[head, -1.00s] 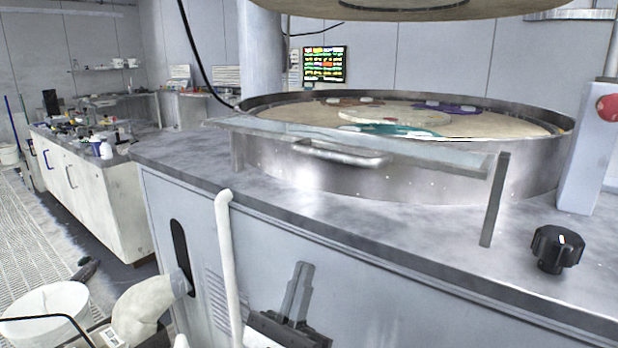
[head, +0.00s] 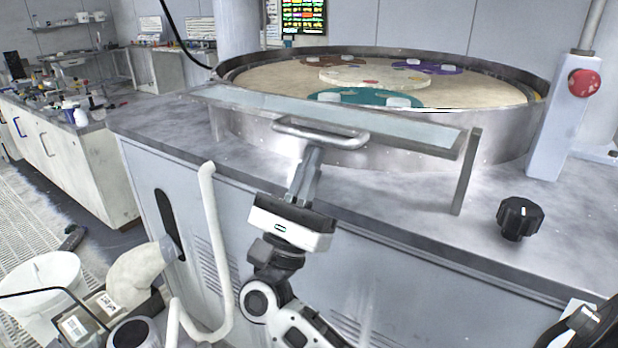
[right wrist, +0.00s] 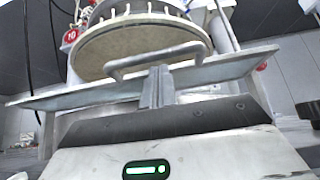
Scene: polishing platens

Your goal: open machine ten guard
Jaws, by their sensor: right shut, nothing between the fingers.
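The guard is a clear, flat panel (head: 400,125) on the front of the round polishing machine, tilted and low across its rim. A metal bar handle (head: 345,141) is fixed along its front edge. It also shows in the right wrist view, where the handle (right wrist: 125,66) spans above the fingers. My right gripper (head: 311,155) is shut and empty, its fingertips at the handle's underside; I cannot tell whether they touch it. A red label with the number 10 (right wrist: 70,36) shows behind the guard in the right wrist view.
The round platen (head: 290,80) carries coloured discs with pale pieces on them. A black knob (head: 520,218) and a red button (head: 584,83) on a grey post stand at the right. A metal upright (head: 466,172) supports the guard's right end. A white pipe (head: 212,220) runs down the cabinet front.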

